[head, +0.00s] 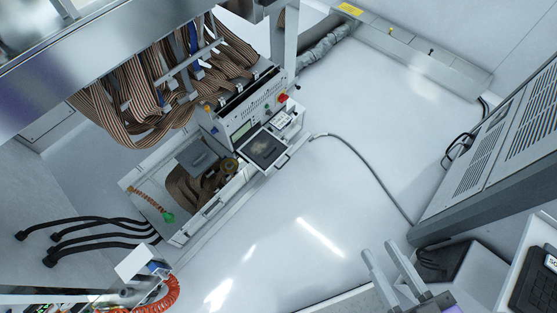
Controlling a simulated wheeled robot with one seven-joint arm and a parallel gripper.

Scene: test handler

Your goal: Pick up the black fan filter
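A dark square panel (264,149) in a pale frame lies on the front of the white test unit in the middle of the view. It is the closest match to the black fan filter, but I cannot tell for sure that it is the filter. My gripper (379,249) shows at the lower right, with two pale grey fingers apart and nothing visible between them. It is well to the lower right of the dark panel in the picture and does not touch it.
Striped ribbon cables (135,105) hang at the upper left. An orange coiled hose (168,297) is at the lower left. The middle floor is clear.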

